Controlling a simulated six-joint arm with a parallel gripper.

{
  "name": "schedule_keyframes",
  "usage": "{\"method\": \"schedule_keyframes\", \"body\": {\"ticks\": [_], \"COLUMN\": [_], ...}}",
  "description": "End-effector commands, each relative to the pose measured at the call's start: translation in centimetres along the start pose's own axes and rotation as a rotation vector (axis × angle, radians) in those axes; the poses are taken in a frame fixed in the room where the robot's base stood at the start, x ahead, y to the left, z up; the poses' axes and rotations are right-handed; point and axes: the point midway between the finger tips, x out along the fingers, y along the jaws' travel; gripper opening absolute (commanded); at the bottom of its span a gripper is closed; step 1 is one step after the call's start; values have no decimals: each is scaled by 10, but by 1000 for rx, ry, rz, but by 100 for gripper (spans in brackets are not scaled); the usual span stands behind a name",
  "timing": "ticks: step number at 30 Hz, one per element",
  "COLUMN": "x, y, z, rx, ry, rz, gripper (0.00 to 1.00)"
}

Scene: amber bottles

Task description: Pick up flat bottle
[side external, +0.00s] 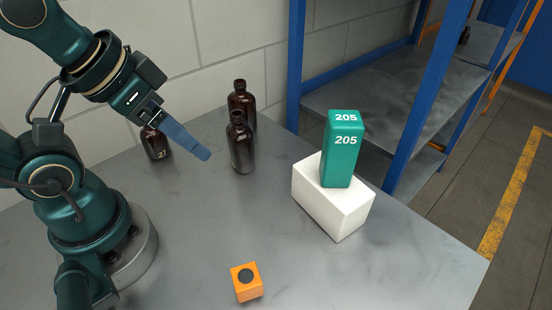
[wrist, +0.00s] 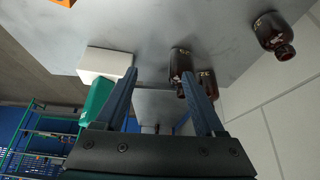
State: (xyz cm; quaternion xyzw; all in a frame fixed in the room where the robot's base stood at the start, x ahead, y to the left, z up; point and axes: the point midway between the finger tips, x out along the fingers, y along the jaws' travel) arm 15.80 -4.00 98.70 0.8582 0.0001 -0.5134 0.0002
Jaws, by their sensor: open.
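Three dark amber bottles stand on the grey table. One, marked 27 (side external: 156,145), is partly behind my gripper; a bottle at the right of the wrist view (wrist: 271,32) appears to be the same one. A second bottle (side external: 241,150) stands just beyond my fingertips, and a third (side external: 243,103) is close behind it. In the wrist view this pair (wrist: 180,62) overlaps my right finger. I cannot tell for sure which bottle is the flat one. My gripper (side external: 205,153) is open and empty, held in the air; its blue fingers are spread in the wrist view (wrist: 159,77).
A white block (side external: 326,208) carries a tall teal box marked 205 (side external: 342,160), right of the bottles. An orange cube (side external: 247,284) lies near the front. A blue-framed shelf (side external: 296,60) stands behind the table on the right. The table's middle (side external: 215,225) is clear.

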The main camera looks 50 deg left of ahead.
Motion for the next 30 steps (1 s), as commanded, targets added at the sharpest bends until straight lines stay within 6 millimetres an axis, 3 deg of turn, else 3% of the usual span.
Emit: {"method": "schedule_keyframes", "body": {"ticks": [11,20,26,30], "x": [-4,-44,-25,-13], "y": [0,0,-20,-38], "z": [-3,-25,-9,-7], "rx": [0,0,434,822], "ry": [2,5,-148,-262], "rz": [0,0,-121,-226], "gripper": [69,69,69,69]}}
